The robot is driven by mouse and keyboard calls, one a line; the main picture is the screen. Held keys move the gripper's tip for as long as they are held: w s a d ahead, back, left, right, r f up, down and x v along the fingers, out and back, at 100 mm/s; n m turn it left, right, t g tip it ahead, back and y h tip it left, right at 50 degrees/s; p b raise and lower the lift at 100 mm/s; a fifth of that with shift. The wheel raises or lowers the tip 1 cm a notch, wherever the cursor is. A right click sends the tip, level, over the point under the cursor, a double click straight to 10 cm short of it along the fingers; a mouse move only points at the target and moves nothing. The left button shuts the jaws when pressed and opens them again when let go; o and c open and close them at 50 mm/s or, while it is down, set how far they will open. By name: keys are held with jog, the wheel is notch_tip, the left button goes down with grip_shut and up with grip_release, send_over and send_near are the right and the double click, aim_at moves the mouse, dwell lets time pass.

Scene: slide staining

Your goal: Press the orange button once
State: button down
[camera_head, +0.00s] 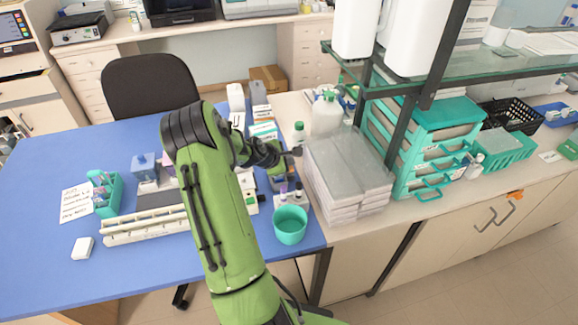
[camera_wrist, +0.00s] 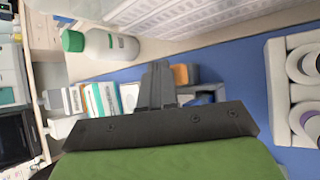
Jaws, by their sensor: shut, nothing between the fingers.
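My gripper (camera_head: 297,151) is over the right edge of the blue table, near the stack of clear boxes. Its fingers are together and empty in the wrist view (camera_wrist: 158,72). An orange block-like part (camera_wrist: 181,74), which may be the orange button, shows just right of the fingertips in the wrist view. It sits by a grey-blue device (camera_wrist: 208,92), partly hidden behind my gripper. I cannot tell whether the fingers touch the orange part. In the head view, my arm and gripper cover most of that spot.
A teal cup (camera_head: 290,225) stands at the table's right edge. A white bottle with a green cap (camera_wrist: 108,44) and small cartons (camera_wrist: 104,99) stand nearby. The stacked clear boxes (camera_head: 345,175) and glass shelf (camera_head: 460,65) are close on the right.

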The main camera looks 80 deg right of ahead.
jog(key=shift+f+b, duration=0.3)
jog(key=shift+f, duration=0.15)
dwell(0.6)
jog(key=shift+r+p, duration=0.95)
jog(key=shift+r, duration=0.3)
jog(key=shift+r, duration=0.1)
notch_tip(320, 180, up, 5)
jog(key=p, duration=0.4)
